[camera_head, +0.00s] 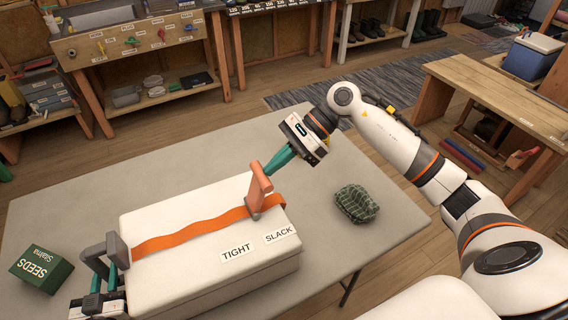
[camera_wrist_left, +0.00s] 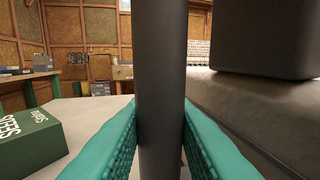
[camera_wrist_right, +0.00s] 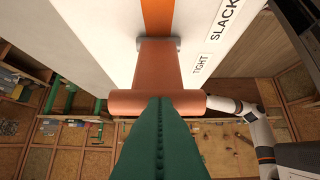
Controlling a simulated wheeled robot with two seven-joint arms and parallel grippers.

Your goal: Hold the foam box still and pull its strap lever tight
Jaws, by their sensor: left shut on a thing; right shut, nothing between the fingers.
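The white foam box (camera_head: 215,263) lies on the grey table with an orange strap (camera_head: 190,236) across its top. The orange strap lever (camera_head: 259,186) stands nearly upright above the TIGHT and SLACK labels. The lever's crossbar also shows in the right wrist view (camera_wrist_right: 155,101). My left gripper (camera_head: 107,280) is shut on the dark grey handle (camera_head: 97,250) at the box's left end; the handle's bar fills the middle of the left wrist view (camera_wrist_left: 161,90). My right gripper (camera_head: 271,165) is shut and empty, its fingertips at the lever's crossbar; whether they touch it I cannot tell.
A green SEEDS box (camera_head: 41,272) stands on the table left of the foam box. A crumpled green checked cloth (camera_head: 357,204) lies to its right. The table (camera_head: 190,170) is bare behind the foam box. A wooden bench (camera_head: 500,95) stands at the right.

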